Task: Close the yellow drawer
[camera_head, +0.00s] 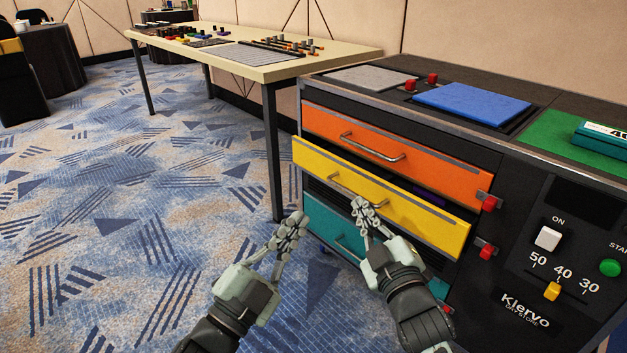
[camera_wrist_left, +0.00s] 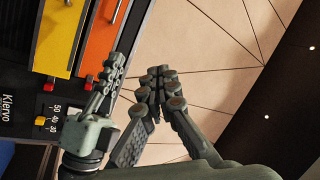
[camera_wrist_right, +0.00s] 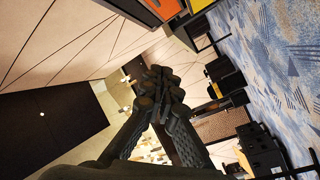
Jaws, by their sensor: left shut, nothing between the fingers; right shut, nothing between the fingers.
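The yellow drawer (camera_head: 420,218) is the middle one of a dark cabinet and stands out from it, with a strip of its dark inside showing above its front. Its metal handle (camera_head: 347,184) is partly covered by my right gripper. My right gripper (camera_head: 360,203) is shut and empty, in front of the yellow front's lower part; I cannot tell if it touches. My left gripper (camera_head: 297,222) is shut and empty, lower left of the drawer, over the carpet. In the left wrist view the yellow drawer (camera_wrist_left: 58,38) shows at upper left, near my right gripper (camera_wrist_left: 113,65).
The orange drawer (camera_head: 420,155) is above and the teal drawer (camera_head: 322,232) below. Red latches (camera_head: 490,202) sit at the drawers' right ends. A control panel with a white button (camera_head: 548,238) is at right. A table (camera_head: 270,72) stands behind left.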

